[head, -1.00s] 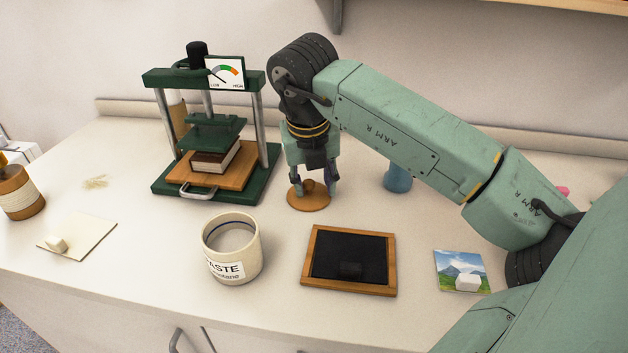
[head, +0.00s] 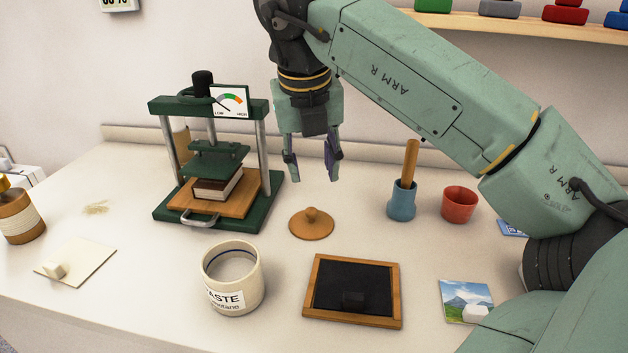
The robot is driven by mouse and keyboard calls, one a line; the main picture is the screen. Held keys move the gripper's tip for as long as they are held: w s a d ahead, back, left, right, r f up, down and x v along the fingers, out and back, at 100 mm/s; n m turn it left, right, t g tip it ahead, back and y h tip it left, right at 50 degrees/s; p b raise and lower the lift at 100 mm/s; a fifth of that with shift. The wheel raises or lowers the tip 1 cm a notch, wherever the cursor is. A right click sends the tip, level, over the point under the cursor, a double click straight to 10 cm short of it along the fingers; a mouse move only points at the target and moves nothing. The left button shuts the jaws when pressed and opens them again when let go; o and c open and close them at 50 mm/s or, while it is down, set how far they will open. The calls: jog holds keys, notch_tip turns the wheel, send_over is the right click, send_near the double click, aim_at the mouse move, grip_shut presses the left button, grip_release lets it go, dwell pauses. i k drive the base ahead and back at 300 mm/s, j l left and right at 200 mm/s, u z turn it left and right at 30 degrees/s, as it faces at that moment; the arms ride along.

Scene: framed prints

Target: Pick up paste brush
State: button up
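A wooden handle (head: 410,163) stands nearly upright in a blue cup (head: 400,203) right of centre; its lower end is hidden in the cup, so I cannot see bristles. It may be the paste brush. My gripper (head: 313,178) is open and empty, pointing down, to the left of the handle. It hangs above a round wooden lid with a knob (head: 312,226), which lies on the table. The cream paste pot (head: 234,290) stands open at the front, with its label partly turned away.
A green press (head: 265,205) with a book in it stands left of my gripper. A red cup (head: 459,204) is right of the blue cup. A wood-framed black tray (head: 312,312) and a landscape picture (head: 455,292) lie in front. A shelf (head: 450,20) is above right.

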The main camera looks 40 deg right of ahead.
aim_at(411, 155)
jog(key=k, duration=1)
